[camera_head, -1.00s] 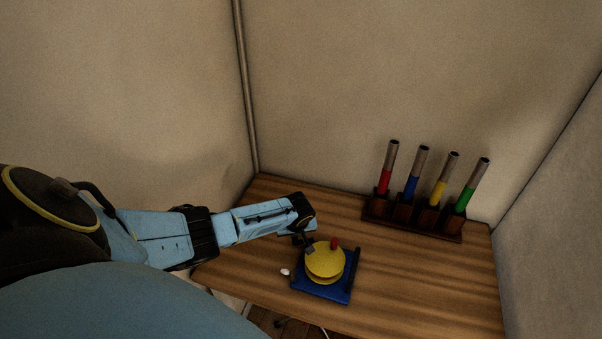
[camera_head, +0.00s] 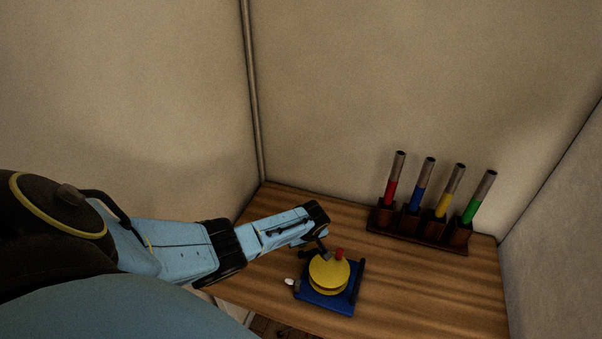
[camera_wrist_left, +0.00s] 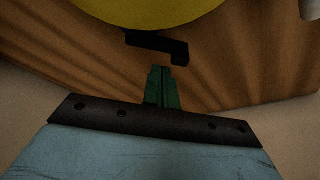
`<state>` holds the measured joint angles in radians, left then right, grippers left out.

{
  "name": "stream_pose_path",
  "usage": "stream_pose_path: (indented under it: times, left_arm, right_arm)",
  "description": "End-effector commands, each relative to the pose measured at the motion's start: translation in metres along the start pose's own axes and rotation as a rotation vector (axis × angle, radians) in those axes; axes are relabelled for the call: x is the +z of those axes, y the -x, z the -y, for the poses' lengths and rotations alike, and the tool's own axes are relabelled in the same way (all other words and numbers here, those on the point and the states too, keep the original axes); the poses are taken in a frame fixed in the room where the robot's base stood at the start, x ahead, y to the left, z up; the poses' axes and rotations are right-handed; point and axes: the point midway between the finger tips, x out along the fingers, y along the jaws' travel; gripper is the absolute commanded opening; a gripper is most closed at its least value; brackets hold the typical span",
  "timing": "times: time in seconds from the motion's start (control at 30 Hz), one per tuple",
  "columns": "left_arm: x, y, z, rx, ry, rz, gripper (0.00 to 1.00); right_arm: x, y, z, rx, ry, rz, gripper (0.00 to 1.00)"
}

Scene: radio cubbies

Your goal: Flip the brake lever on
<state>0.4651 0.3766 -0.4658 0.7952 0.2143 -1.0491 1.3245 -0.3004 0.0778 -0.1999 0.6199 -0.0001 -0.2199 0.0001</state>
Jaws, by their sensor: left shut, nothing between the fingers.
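A yellow spool-like disc (camera_head: 329,270) with a red knob (camera_head: 339,254) sits on a blue base (camera_head: 327,299) on the table. A black cranked lever (camera_wrist_left: 158,43) shows beside the disc's edge in the left wrist view; it looks like the brake lever. Whether it is on or off I cannot tell. My left gripper (camera_head: 321,246) is at the back edge of the disc. In the left wrist view its fingers (camera_wrist_left: 161,86) are shut and empty, pointing at the lever, close to it; contact is unclear. My right gripper is not in view.
The wooden table (camera_head: 425,295) stands in a walled corner. A dark rack (camera_head: 418,238) with several coloured tubes stands at its back right. A small white knob (camera_head: 290,282) sticks out left of the base. The table right of the base is clear.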

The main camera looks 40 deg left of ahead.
Motion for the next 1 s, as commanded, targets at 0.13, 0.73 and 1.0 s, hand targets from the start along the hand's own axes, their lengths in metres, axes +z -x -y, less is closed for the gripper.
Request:
stream_pose_path:
  times: [0.13, 0.73, 1.0]
  left_arm:
    - [0.0, 0.001, 0.0, 0.0, 0.0, 0.0, 0.0]
    - [-0.039, 0.024, 0.007, 0.002, 0.003, -0.001, 0.0]
    - [-0.038, 0.067, 0.007, 0.001, 0.004, -0.001, 0.0]
  right_arm:
    - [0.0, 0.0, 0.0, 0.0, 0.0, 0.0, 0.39]
    - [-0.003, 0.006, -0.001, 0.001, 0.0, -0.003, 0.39]
    - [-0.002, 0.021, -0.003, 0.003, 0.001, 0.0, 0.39]
